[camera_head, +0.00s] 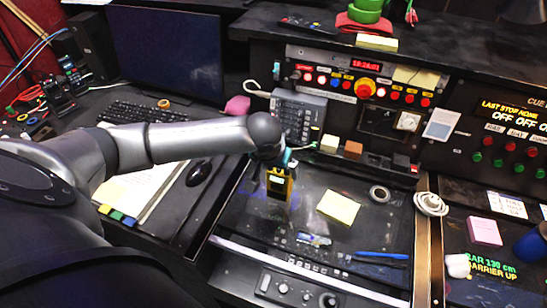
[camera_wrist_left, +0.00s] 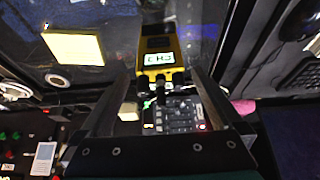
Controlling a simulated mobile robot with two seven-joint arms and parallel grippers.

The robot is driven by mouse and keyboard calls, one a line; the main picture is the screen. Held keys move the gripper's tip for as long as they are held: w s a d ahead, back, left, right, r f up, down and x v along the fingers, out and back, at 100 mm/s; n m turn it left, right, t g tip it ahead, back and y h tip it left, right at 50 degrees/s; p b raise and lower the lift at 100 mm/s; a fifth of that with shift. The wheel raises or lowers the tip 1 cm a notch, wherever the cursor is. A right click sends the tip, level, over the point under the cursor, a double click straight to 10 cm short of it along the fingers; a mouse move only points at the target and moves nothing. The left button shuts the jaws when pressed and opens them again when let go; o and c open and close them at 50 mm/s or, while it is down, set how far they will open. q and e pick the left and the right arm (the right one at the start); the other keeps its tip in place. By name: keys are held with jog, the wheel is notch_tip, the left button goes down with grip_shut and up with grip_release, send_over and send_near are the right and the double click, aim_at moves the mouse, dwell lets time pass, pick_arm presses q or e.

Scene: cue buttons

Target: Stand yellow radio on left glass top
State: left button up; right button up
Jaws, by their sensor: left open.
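The yellow radio (camera_head: 279,186) with a black body stands on the left glass top (camera_head: 340,245), near its back left part; its base seems to touch the glass, with a faint reflection below. In the left wrist view, the radio (camera_wrist_left: 158,58) shows its lit display, between and just beyond the finger ends. My left gripper (camera_head: 277,163) is at the radio's top, partly hidden by my arm in the head view. In the left wrist view, my left gripper (camera_wrist_left: 160,82) is open, with a gap on both sides of the radio. My right gripper is not in view.
On the same glass lie a yellow note (camera_head: 339,207), a tape ring (camera_head: 379,194) and a blue pen (camera_head: 382,255). A telephone keypad (camera_head: 297,112) and button panel stand behind.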

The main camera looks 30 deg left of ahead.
pick_arm(q)
jog(key=v, duration=0.7)
jog(key=shift+p, duration=0.4)
jog(key=shift+s, duration=0.1)
